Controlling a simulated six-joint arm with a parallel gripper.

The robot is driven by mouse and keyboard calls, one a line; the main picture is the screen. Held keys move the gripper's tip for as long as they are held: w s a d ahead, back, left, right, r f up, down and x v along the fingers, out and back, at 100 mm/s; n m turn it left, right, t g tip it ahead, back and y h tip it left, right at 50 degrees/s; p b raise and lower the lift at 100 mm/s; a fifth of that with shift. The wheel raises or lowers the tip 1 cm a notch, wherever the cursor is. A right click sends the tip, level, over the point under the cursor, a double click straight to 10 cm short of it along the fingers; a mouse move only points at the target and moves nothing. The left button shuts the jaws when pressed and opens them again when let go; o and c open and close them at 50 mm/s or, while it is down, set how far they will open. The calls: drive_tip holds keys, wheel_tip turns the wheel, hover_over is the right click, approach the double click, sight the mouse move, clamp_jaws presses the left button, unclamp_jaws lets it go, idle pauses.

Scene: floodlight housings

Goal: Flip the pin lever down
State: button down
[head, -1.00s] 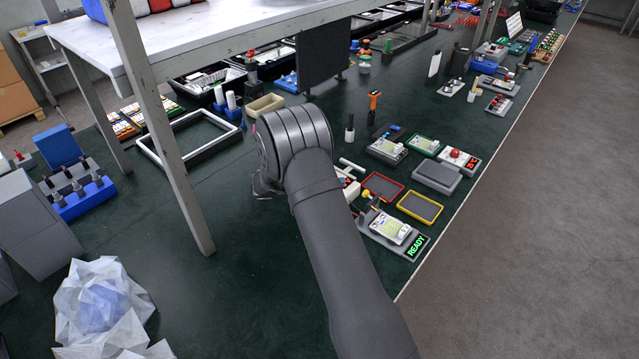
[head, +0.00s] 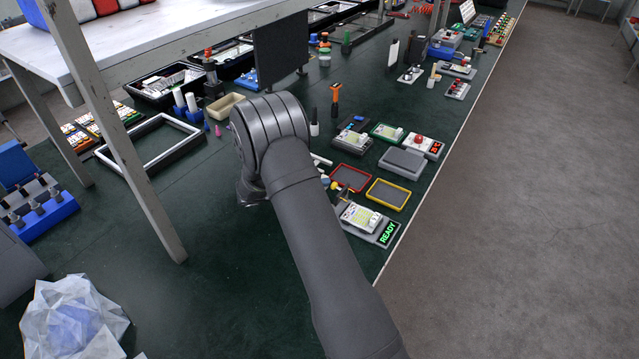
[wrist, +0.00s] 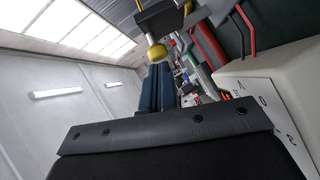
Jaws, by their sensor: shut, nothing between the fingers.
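A fixture (head: 368,222) with a light panel and a green READY display stands near the table's right edge in the head view. A yellow ball knob on a dark part also shows in the wrist view (wrist: 157,52), just beyond the fingertips. I take this to be the lever's end, but its pivot and the pin are not clear. My gripper (wrist: 158,72) is shut and empty, with its dark blue fingers pointing toward the knob. Contact cannot be told.
A pale box with printed digits (wrist: 262,100) is close on the right in the wrist view. A red-rimmed tray (head: 351,178) and a yellow-rimmed tray (head: 388,194) lie behind the fixture. A shelf post (head: 120,140) stands left of my arm.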

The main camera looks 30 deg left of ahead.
sight(344, 189)
drive_tip(key=shift+d+r+m+y, duration=0.2)
drive_tip(key=shift+d+m+y, duration=0.05)
drive_tip(key=shift+m+y, duration=0.05)
drive_tip(key=d+m+y, duration=0.1)
drive_tip(key=d, duration=0.1)
drive_tip(key=d+r+m+g+y, duration=0.1)
drive_tip(key=d+m+y, duration=0.1)
drive_tip(key=d+m+g+y, duration=0.1)
drive_tip(key=d+m+y, duration=0.1)
drive_tip(key=shift+r, duration=0.4)
drive_tip(key=shift+d+f+m+y, duration=0.15)
drive_tip(key=shift+d+m+y, duration=0.35)
drive_tip(key=shift+d+y, duration=0.25)
drive_tip(key=shift+d+f, duration=0.15)
drive_tip(key=shift+d, duration=0.05)
drive_tip(key=shift+r, duration=0.8)
